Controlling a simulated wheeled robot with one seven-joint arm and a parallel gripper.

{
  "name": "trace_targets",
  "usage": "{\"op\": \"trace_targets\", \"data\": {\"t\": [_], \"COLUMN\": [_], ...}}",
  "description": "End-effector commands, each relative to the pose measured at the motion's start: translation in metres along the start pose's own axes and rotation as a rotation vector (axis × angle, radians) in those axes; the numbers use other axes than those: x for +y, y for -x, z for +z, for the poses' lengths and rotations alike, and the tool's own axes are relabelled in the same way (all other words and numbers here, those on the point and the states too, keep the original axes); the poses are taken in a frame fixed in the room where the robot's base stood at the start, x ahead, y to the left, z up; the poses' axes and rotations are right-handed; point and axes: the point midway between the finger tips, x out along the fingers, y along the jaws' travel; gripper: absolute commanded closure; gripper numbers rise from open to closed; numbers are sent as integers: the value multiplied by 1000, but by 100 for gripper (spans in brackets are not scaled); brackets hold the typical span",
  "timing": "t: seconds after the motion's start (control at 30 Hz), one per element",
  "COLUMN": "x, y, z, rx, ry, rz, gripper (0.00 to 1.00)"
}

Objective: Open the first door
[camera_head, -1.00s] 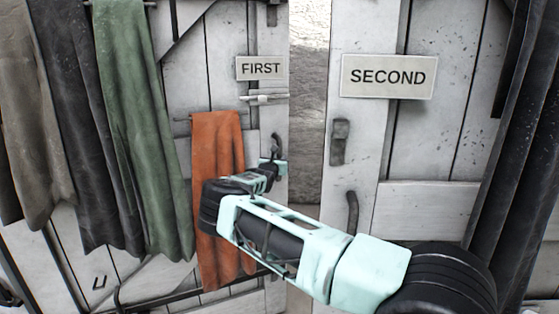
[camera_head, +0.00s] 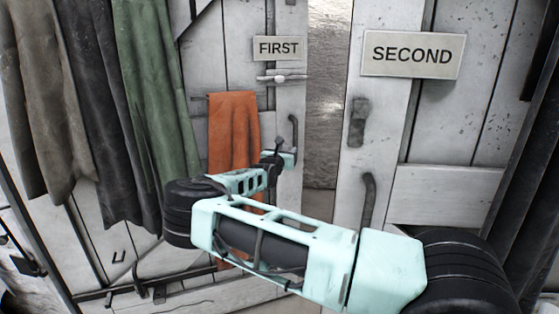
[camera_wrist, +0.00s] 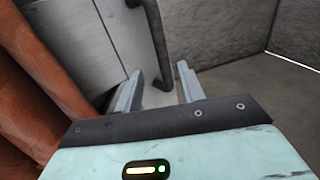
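The first door (camera_head: 290,110) is white planked wood with a FIRST sign (camera_head: 278,48), standing left of centre in the head view. Its dark curved handle (camera_head: 293,128) is near its right edge. My gripper (camera_head: 284,157) is at the lower part of this handle. In the wrist view my gripper (camera_wrist: 158,78) is open. The handle (camera_wrist: 157,38) comes down from the top, and its lower end shows between the two spread fingers. Contact cannot be told. My forearm hides the lower part of the door in the head view.
An orange cloth (camera_head: 233,130) hangs on the first door, close left of my gripper; it also shows in the wrist view (camera_wrist: 45,80). Green (camera_head: 155,80) and dark cloths hang further left. The SECOND door (camera_head: 380,130) is at right, beyond a strip of rough wall (camera_head: 327,100).

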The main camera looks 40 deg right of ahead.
Motion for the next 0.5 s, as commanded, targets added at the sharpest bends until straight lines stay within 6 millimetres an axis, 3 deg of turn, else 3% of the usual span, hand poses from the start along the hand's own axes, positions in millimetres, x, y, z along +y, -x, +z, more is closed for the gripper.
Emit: {"op": "trace_targets", "data": {"t": [0.2,0.5], "x": [1,1], "y": [45,67], "z": [-2,-1], "rx": [2,1], "ry": [-1,0], "rz": [3,2], "gripper": [61,61]}}
